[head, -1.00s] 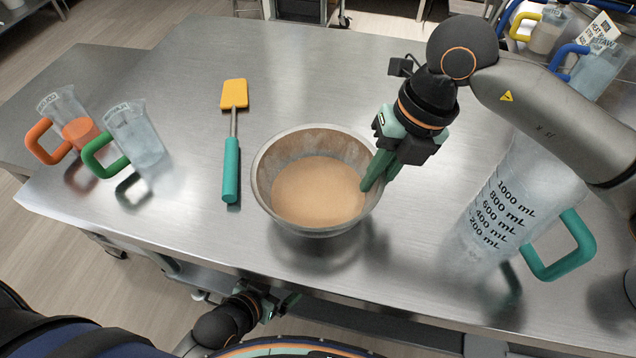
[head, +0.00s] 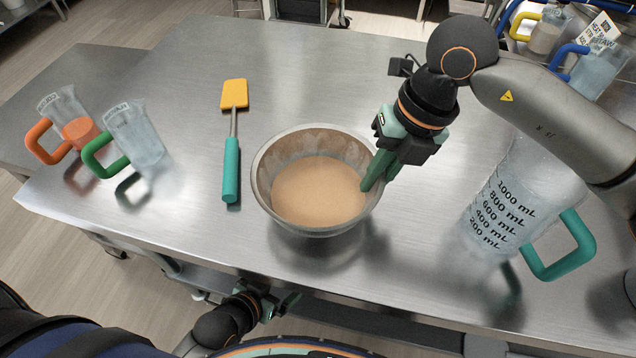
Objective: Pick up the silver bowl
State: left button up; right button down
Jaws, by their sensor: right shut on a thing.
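The silver bowl (head: 322,229) stands near the front middle of the steel table and holds a tan liquid (head: 318,190). My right gripper (head: 375,182) is at the bowl's right rim, shut on it with its green fingers over the edge. The finger inside the bowl shows only in part. I cannot tell whether the bowl touches the table. My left gripper (head: 280,302) is low, in front of the table's front edge and away from the bowl. Its fingers are small and dark there, so its opening is unclear.
A spatula (head: 231,150) with an orange head lies left of the bowl. Cups with orange (head: 68,125) and green (head: 135,140) handles stand at the left. A large measuring jug (head: 510,215) stands at the right, below my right arm. The table (head: 290,70) behind the bowl is clear.

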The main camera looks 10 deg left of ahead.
jog(key=shift+r, duration=0.15)
jog(key=shift+w+r, duration=0.1)
jog(key=shift+r, duration=0.4)
notch_tip(320, 180, up, 2)
jog(key=shift+a+r, duration=0.15)
jog(key=shift+r, duration=0.05)
jog(key=s+a+r, duration=0.8)
jog(key=a+r, duration=0.1)
jog(key=a, duration=0.2)
jog(key=shift+s+r, duration=0.15)
jog(key=shift+r, duration=0.1)
jog(key=c, duration=1.5)
grip_release()
jog(key=shift+a, duration=0.1)
jog(key=shift+c, duration=0.2)
grip_shut()
